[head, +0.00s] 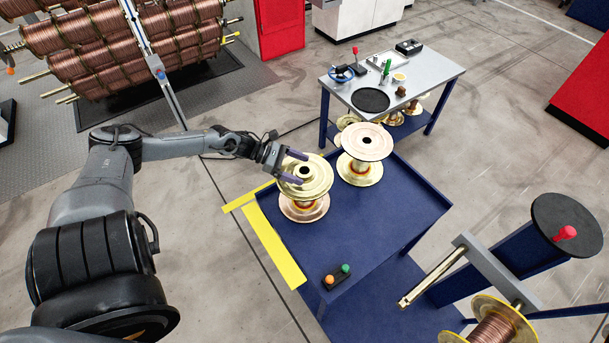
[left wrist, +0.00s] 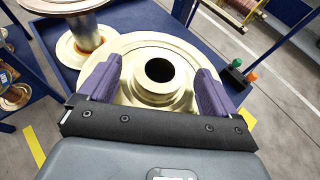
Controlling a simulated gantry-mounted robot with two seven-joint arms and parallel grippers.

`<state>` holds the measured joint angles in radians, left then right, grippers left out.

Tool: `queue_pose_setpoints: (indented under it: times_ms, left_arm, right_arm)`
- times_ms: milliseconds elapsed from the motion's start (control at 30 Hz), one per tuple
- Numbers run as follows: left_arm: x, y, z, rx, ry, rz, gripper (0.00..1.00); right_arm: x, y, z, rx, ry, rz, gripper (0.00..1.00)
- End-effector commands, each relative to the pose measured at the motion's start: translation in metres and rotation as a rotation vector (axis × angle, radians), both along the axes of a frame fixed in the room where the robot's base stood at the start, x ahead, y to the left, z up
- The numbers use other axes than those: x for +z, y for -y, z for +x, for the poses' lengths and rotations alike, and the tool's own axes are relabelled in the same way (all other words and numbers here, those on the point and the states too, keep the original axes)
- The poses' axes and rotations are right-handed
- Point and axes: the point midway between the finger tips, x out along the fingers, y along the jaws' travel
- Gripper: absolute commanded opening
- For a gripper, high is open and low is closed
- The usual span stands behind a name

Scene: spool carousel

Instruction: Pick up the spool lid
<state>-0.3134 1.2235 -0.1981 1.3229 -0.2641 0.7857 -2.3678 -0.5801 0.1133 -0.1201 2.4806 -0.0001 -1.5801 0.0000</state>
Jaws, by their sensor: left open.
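The spool lid (head: 316,186) appears as a gold disc with a raised hub and dark centre hole, lying on top of a spool whose copper-coloured lower flange (head: 304,210) shows beneath it. My left gripper (head: 294,167) is at the lid's left side, its purple fingers over the disc. In the left wrist view the open fingers of the left gripper (left wrist: 159,64) stand on either side of the lid's hub (left wrist: 155,96), with gaps visible. Whether the fingertips touch the disc cannot be told. My right gripper is not in view.
A second spool (head: 367,142) stands behind on the blue table (head: 362,228). A button box (head: 337,277) sits near the front edge. A grey bench (head: 430,72) with tools is behind. A crank and wound spool (head: 494,330) are at the lower right. The table's right side is clear.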

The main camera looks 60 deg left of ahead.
Motion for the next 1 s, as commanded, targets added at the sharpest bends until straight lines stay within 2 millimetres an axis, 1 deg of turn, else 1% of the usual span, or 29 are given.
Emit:
queue_pose_setpoints:
  times_ms: [133,400,567,900,967,1000]
  left_arm:
    - [-0.0036,0.0058,0.0059,-0.001,0.000,-0.002,0.92]
    - [-0.0035,0.0064,0.0064,-0.001,-0.001,-0.001,0.92]
    - [-0.0036,0.0062,0.0064,-0.001,-0.001,-0.001,0.67]
    - [-0.0035,0.0061,0.0063,-0.001,-0.001,-0.001,0.15]
    - [-0.0035,0.0061,0.0063,-0.001,-0.001,-0.001,0.06]
    - [-0.0017,0.0060,0.0073,-0.002,0.003,-0.001,0.06]
  right_arm:
    - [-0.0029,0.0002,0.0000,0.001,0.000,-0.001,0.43]
    - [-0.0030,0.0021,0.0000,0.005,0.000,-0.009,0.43]
    - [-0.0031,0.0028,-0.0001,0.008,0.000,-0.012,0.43]
    - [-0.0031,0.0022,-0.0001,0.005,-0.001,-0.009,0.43]
    - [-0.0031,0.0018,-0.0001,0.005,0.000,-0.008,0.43]
    - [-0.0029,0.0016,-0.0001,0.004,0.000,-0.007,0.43]
